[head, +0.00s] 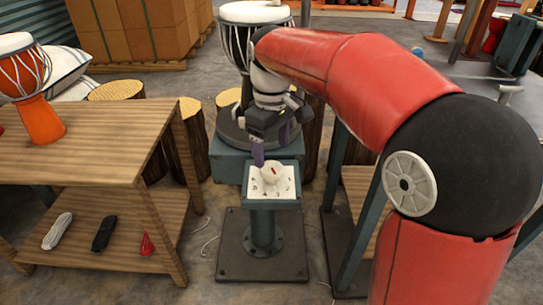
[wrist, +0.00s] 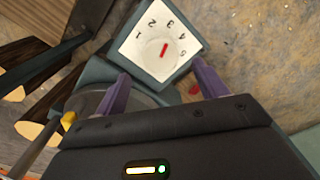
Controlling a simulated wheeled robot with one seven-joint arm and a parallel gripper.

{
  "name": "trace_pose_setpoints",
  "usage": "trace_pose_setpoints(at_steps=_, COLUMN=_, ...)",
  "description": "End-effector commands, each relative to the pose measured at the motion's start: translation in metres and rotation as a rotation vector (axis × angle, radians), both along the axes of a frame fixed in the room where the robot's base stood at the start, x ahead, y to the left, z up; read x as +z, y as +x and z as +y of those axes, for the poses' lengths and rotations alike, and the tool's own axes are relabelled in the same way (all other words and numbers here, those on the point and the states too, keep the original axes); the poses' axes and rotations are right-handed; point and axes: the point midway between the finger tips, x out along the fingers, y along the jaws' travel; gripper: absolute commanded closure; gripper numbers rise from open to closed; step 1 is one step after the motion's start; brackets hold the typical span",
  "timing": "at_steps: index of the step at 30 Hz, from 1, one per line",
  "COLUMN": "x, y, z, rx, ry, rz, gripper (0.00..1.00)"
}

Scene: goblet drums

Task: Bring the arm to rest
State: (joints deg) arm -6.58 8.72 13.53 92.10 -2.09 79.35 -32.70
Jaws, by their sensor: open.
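My red and black arm (head: 350,75) reaches from the right over the middle of the scene. My gripper (head: 272,148) is open, its two purple fingers apart, just behind and above a small pedestal. In the wrist view, my gripper (wrist: 155,85) has nothing between its fingers. The pedestal top holds a white dial plate (head: 285,184) with a round white knob (head: 270,173) bearing a red mark. In the wrist view, the dial plate (wrist: 135,45) shows numbers around the knob (wrist: 160,52). The knob is apart from the fingers.
A wooden table (head: 95,140) with an orange goblet drum (head: 38,118) stands at left; several rope bundles lie on its lower shelf. A table frame (head: 355,220) stands at right. Floor is clear in front of the left table.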

Motion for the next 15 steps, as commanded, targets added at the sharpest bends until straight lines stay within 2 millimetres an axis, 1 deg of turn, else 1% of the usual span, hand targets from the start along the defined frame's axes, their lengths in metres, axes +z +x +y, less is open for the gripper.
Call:
trace_pose_setpoints(at_steps=1, x=0.01, y=0.0, z=0.0, rx=0.0, ry=0.0, rz=-0.001, gripper=0.28)
trace_pose_setpoints(at_steps=3, x=0.018, y=0.0, z=0.0, rx=0.0, ry=0.001, rz=-0.002, gripper=0.28)
trace_pose_setpoints(at_steps=6, x=0.024, y=0.0, z=0.0, rx=0.0, ry=0.001, rz=-0.001, gripper=0.28)
trace_pose_setpoints(at_steps=15, x=0.026, y=0.0, z=0.0, rx=0.0, ry=0.0, rz=0.0, gripper=0.28)
